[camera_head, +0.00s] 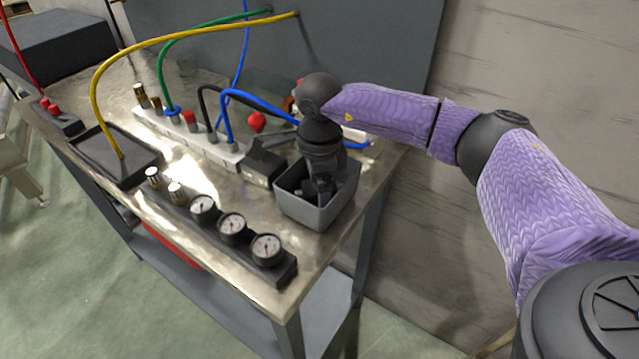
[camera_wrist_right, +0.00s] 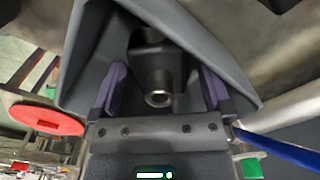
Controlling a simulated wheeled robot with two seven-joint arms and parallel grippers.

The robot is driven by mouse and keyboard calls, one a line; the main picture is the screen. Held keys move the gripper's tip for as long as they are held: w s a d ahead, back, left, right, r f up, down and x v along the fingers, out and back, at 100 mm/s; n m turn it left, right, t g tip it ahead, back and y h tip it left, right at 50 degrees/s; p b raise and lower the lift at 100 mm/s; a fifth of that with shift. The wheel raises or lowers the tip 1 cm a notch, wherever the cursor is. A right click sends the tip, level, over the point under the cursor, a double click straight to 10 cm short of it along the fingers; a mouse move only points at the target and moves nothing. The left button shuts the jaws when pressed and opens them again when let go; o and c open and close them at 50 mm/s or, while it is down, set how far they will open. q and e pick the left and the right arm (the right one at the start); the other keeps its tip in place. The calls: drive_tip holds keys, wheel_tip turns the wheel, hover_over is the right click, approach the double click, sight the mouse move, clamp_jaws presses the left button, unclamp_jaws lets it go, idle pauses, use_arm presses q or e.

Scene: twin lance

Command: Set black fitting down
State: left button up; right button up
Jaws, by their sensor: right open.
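The black fitting (camera_wrist_right: 157,65) shows in the right wrist view, with a round metal end facing the camera. It lies inside the grey bin (camera_head: 312,215), whose walls also show in the wrist view (camera_wrist_right: 215,45). My right gripper (camera_wrist_right: 161,90) reaches down into the bin with its two fingers apart, one on each side of the fitting. Gaps show between the fingers and the fitting. In the head view my right gripper (camera_head: 323,190) hides most of the bin's inside, and I cannot make out the fitting there. My left gripper is not in view.
The bin stands at the metal table's (camera_head: 245,192) right edge. A black block (camera_head: 262,165) is close on its left. A white manifold (camera_head: 190,138) with colored hoses lies behind, and a gauge strip (camera_head: 232,228) lies in front. A black tray (camera_head: 115,160) is at left.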

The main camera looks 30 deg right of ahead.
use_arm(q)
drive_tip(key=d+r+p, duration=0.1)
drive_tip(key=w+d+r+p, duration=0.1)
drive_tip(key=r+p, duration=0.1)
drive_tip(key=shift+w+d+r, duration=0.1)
use_arm(e)
wheel_tip(320, 180, up, 12)
drive_tip(key=shift+f, duration=0.1)
